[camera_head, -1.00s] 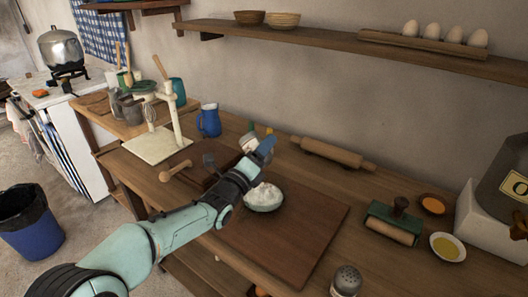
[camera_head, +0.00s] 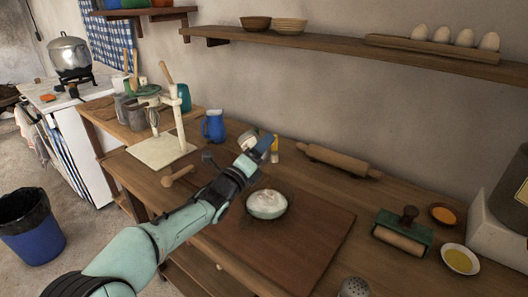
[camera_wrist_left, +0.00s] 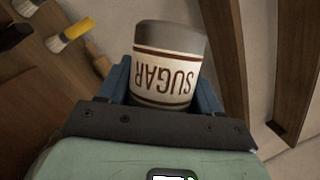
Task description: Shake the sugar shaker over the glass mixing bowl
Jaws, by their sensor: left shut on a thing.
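My left gripper (camera_head: 257,150) is shut on the sugar shaker (camera_wrist_left: 168,72). In the left wrist view the shaker is pale with dark bands and a grey end, and its SUGAR label reads upside down. In the head view the gripper hides most of the shaker. The gripper is above and behind the glass mixing bowl (camera_head: 267,211), not straight over its middle in the picture. The bowl stands on the brown board and holds a white heap. Falling sugar cannot be made out. My right gripper is not in view.
A rolling pin (camera_head: 340,160) and a blue jug (camera_head: 213,126) stand behind the board (camera_head: 300,245). A wooden mallet (camera_head: 177,177) lies left. Another metal-topped shaker (camera_head: 354,288) is at the front edge. A green-framed roller (camera_head: 402,236) and small dishes are at right.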

